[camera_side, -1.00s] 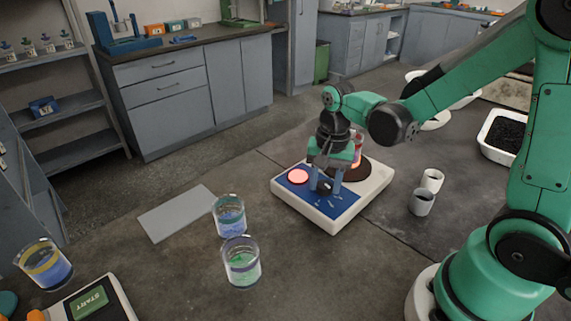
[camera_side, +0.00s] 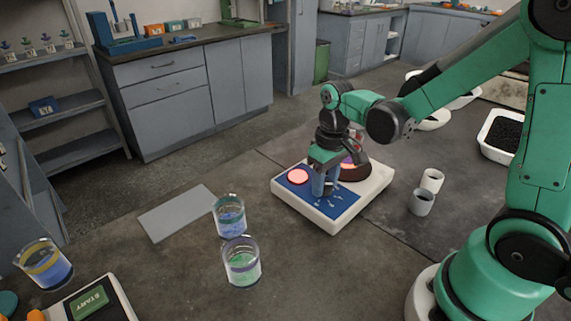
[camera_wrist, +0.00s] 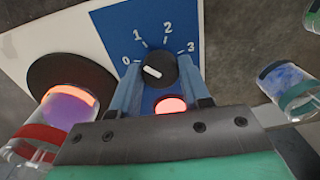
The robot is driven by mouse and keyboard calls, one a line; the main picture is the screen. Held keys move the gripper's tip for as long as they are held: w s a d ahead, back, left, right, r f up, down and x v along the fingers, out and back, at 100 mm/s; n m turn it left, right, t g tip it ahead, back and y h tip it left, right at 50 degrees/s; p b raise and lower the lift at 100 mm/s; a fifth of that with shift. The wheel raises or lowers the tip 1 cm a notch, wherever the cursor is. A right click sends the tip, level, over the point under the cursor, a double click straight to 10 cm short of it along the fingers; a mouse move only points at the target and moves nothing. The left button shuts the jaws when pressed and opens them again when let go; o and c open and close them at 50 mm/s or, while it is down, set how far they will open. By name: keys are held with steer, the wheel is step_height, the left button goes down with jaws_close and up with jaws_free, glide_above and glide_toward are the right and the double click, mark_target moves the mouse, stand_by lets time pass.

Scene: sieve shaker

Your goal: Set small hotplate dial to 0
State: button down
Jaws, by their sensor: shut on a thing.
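The small hotplate (camera_side: 305,217) is a white box with a blue front panel and a dark round plate. Its black dial (camera_wrist: 158,70) shows in the wrist view with a white pointer mark. The mark points left, toward the printed 0. My gripper (camera_side: 325,188) reaches down over the panel, its blue fingers shut on the dial, one on each side. In the side view the fingers hide the dial. A round red light (camera_side: 298,176) glows on the panel; it also shows between the fingers in the wrist view (camera_wrist: 171,104).
A beaker with purple contents (camera_wrist: 65,108) stands on the hotplate's dark plate, close beside my gripper. Beakers with blue (camera_side: 229,215) and green (camera_side: 241,262) contents stand to the left, near a grey flat plate (camera_side: 178,212).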

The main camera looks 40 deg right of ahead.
steer(key=n, duration=0.6)
stand_by(0.6)
steer(key=shift+c, duration=2.1)
jaws_free()
steer(key=shift+r, duration=0.15)
steer(key=shift+w+d+r, duration=0.1)
steer(key=shift+r, duration=2.6)
